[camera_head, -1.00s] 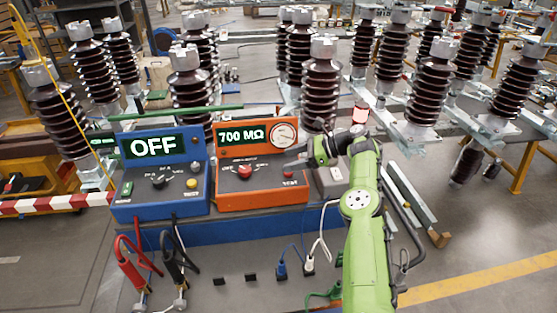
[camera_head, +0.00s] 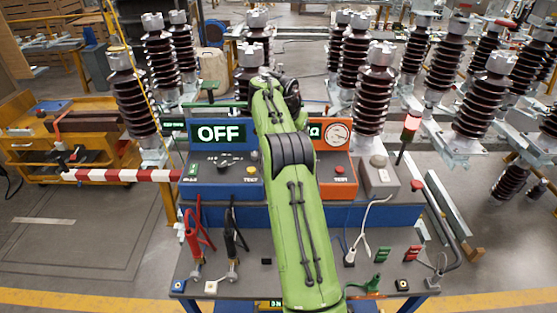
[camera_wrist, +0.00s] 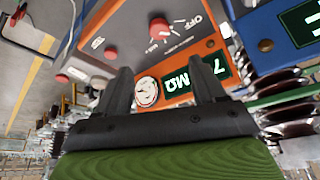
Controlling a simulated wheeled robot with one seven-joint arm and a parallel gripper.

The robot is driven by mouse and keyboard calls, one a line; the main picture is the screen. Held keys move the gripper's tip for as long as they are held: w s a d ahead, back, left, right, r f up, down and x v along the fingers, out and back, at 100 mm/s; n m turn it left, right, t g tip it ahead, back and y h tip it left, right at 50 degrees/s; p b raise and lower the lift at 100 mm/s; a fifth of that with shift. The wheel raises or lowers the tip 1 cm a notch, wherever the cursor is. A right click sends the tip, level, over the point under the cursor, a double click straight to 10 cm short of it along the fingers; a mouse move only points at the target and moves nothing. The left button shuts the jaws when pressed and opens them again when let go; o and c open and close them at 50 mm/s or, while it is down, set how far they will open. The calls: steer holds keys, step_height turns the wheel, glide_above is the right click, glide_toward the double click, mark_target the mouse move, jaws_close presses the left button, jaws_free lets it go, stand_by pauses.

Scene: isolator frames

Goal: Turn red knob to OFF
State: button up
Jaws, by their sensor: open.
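The red knob (camera_wrist: 160,28) is on the face of the orange tester (camera_wrist: 120,32), which appears upside down in the wrist view. An "OFF" label is printed beside it. My gripper (camera_wrist: 163,70) is open, with its two fingers apart and nothing between them. The knob lies beyond the fingertips, roughly in line with the gap; no contact shows. In the head view, my green arm covers the knob, my gripper and part of the orange tester (camera_head: 345,184). The tester's green display and dial gauge (camera_wrist: 146,92) show between and past the fingers.
A blue unit (camera_head: 220,178) whose display reads OFF stands to the left. A grey box (camera_head: 384,178) with a red button and a signal lamp (camera_head: 410,127) stand to the right. Red and black clamps (camera_head: 197,245) are in front. Tall ribbed insulators (camera_head: 372,100) stand behind.

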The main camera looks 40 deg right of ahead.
steer(key=p+x, duration=0.1)
steer(key=x, duration=1.4)
steer(key=shift+f+p, duration=0.25)
steer(key=shift+p, duration=0.15)
steer(key=shift+c, duration=0.3)
steer(key=c, duration=1)
steer(key=n+b, duration=0.1)
steer(key=b, duration=0.2)
steer(key=shift+d+f+b, duration=0.15)
steer(key=shift+f+b, duration=0.2)
steer(key=shift+r+n+t+y+b, duration=0.15)
steer(key=shift+n+t+y+b, duration=0.25)
steer(key=shift+n+b, duration=0.5)
steer(key=shift+r, duration=0.2)
